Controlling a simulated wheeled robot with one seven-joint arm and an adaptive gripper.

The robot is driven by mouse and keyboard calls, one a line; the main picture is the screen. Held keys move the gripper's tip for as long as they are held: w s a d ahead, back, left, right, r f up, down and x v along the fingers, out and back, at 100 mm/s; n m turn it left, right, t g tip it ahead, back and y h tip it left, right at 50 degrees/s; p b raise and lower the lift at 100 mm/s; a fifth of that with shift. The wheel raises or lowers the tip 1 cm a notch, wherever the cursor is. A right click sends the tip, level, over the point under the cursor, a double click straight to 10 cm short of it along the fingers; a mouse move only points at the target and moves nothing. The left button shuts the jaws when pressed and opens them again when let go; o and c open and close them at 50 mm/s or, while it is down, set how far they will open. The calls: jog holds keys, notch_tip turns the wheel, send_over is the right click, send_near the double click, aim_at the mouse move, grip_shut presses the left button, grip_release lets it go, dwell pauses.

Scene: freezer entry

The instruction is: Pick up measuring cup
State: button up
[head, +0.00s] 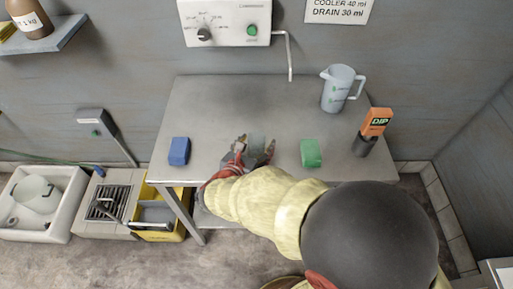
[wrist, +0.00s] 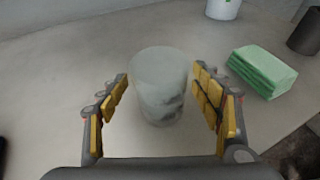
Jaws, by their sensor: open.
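A translucent grey cup (wrist: 160,82) stands upright on the steel table between the two fingers of my gripper (wrist: 161,88) in the wrist view. The fingers are open, one on each side of the cup, with a gap showing on both sides. In the head view my gripper (head: 254,152) is over the front middle of the table, and the cup (head: 257,141) shows faintly between its fingers. A larger translucent jug with a handle (head: 339,88) stands at the back right. I cannot tell for certain which of the two is the measuring cup.
The steel table (head: 225,105) also bears a blue block (head: 179,151) at left, a green block (head: 311,153) right of my gripper, and a dark holder with an orange DIP label (head: 376,123) at the right edge. A control box (head: 225,22) hangs behind. The table's back left is clear.

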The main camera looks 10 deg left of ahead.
jog(key=shift+c, duration=0.2)
jog(key=c, duration=1.1)
